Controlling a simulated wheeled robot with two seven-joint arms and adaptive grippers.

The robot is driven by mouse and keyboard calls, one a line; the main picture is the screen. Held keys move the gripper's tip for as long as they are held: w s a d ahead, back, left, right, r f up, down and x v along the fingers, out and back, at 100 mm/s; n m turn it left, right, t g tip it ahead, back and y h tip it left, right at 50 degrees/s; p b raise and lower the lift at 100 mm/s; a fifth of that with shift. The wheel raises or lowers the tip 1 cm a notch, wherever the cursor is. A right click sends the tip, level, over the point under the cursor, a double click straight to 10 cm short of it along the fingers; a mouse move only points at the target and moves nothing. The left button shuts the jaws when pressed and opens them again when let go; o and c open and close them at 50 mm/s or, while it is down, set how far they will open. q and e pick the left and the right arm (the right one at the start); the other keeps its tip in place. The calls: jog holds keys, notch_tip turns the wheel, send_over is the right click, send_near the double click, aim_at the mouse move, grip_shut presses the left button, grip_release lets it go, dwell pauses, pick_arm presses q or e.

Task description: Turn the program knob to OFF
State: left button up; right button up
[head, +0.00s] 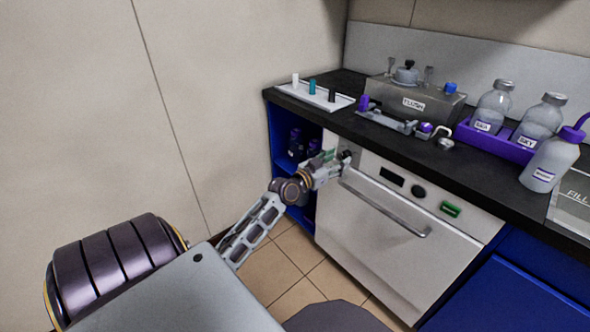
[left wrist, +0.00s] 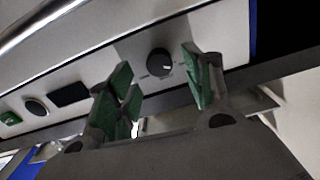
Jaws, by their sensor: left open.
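The program knob (left wrist: 160,62) is a black round dial with a pale pointer mark on the light front panel of the appliance (head: 375,235). Small labels around it are too blurred to read. My left gripper (head: 338,158) is at the upper left end of that panel. In the left wrist view its green-padded fingers (left wrist: 160,88) are open and spread, with the knob showing between them. The fingers appear apart from the knob, but the exact distance cannot be told. In the head view the gripper largely hides the knob. My right gripper is in neither view.
The panel also has a dark display (head: 391,176), a round black button (head: 418,191) and a green switch (head: 450,210). A bar handle (head: 390,208) runs below. The black counter (head: 360,125) overhangs above, bearing bottles (head: 493,105) and a metal unit (head: 415,98).

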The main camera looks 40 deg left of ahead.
pick_arm(q)
jog(key=shift+s+p, duration=0.55)
jog(key=shift+s, duration=4.6)
jog(key=s+a+f+g+p, duration=0.1)
jog(key=f+g+p, duration=0.1)
jog(key=f, duration=0.6)
jog(key=s+a+f+n+g+y+p, duration=0.1)
jog(key=f+p, duration=0.3)
jog(key=f, duration=0.5)
jog(key=s+a+f+g+y+p, duration=0.1)
jog(key=s+a+f+g+p, duration=0.1)
jog(key=f, duration=0.6)
jog(key=shift+s+f+n+g+p, duration=0.4)
jog(key=shift+s+g+p, duration=0.15)
jog(key=shift+g, duration=0.15)
notch_tip(320, 180, up, 9)
jog(key=p, duration=0.9)
jog(key=shift+r+p, duration=0.5)
jog(key=shift+p, duration=0.05)
